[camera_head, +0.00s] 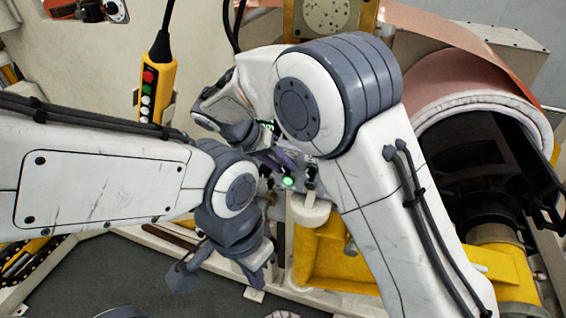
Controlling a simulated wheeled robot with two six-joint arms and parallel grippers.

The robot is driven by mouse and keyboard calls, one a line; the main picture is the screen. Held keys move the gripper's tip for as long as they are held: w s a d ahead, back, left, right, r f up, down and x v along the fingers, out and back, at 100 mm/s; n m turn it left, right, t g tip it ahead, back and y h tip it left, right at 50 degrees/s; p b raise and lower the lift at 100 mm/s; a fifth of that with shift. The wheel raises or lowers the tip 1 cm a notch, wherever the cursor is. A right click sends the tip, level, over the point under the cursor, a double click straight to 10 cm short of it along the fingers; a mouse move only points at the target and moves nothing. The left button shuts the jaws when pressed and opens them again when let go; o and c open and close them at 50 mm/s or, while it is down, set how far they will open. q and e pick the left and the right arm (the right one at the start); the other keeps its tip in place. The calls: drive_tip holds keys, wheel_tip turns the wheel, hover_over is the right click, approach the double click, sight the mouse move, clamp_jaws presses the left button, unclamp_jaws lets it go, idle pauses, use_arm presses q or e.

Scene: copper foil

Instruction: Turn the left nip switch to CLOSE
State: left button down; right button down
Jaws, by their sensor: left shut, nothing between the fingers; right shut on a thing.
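A small control panel (297,196) shows between my arms, with a lit green lamp (288,182) and dark knobs. One dark knob (310,173) stands right of the lamp. My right gripper (282,160) reaches down to the upper left part of the panel and is shut on what looks like a switch knob there. The fingers and wrist hide most of that knob, and its pointer and label cannot be read. My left gripper (184,277) is shut and empty, below and left of the panel, apart from it, over the dark floor.
A yellow pendant (157,90) with coloured buttons hangs at the upper left. A copper foil roll (470,78) and yellow machine frame (330,258) stand at the right. My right forearm crosses just above the panel. Dark floor (95,275) lies open at the lower left.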

drive_tip(key=shift+f, duration=0.1)
idle(0.5)
drive_tip(key=c, duration=0.9)
unclamp_jaws()
drive_tip(key=shift+c, duration=0.2)
drive_tip(key=b+v, duration=0.3)
drive_tip(key=v, duration=0.7)
drive_tip(key=shift+a, duration=0.25)
